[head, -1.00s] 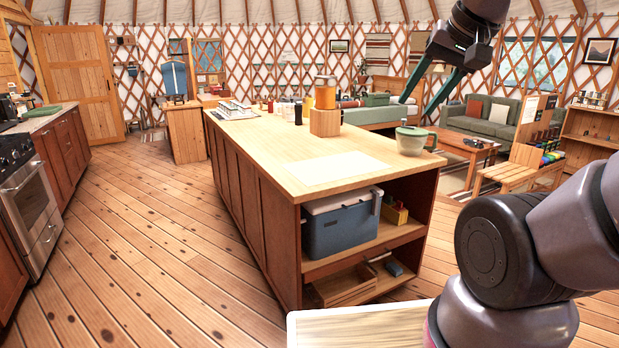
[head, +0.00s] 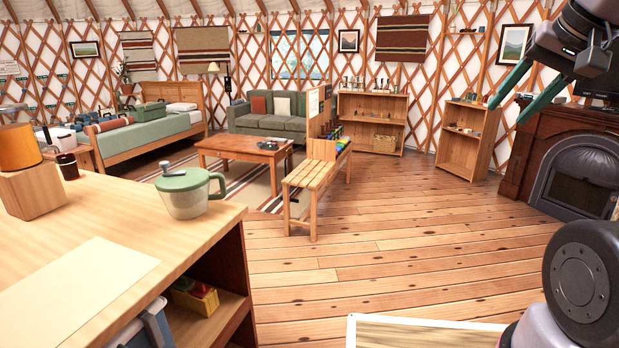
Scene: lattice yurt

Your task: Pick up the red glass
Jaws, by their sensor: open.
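I cannot make out a red glass for certain in the head view.
The island counter (head: 75,271) fills the lower left, with a lidded green pot (head: 185,196) near its corner and an orange jar (head: 17,147) on a wooden block (head: 33,191). A bench (head: 313,180) and low table (head: 240,150) stand beyond. Floor (head: 400,240) at centre right is clear.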

